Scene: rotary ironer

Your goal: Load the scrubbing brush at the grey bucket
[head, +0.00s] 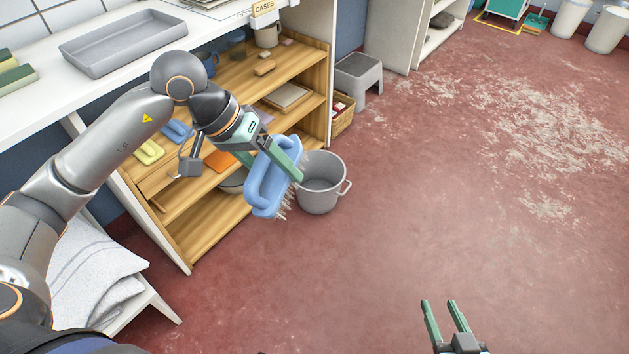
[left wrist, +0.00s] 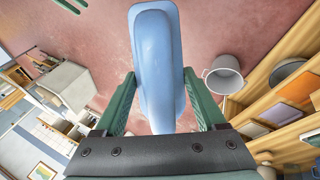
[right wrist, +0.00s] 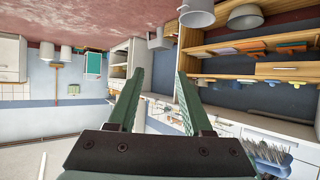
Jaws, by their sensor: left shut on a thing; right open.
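The scrubbing brush (head: 269,183) has a light blue body and pale bristles. My left gripper (head: 276,158) is shut on it and holds it up in front of the shelf unit, tilted, with the bristles facing down and right. In the left wrist view the brush (left wrist: 157,65) fills the space between the two green fingers. The grey bucket (head: 321,188) stands on the floor just right of the brush in the head view; it also shows in the left wrist view (left wrist: 223,78). Its floor is partly hidden. My right gripper (head: 442,318) is open and empty, low at the front.
A wooden shelf unit (head: 215,225) with cloths and boxes stands left of the bucket, under a white counter (head: 45,90). A grey step stool (head: 358,78) and a basket (head: 342,116) are behind the bucket. The red floor (head: 470,200) on the right is clear.

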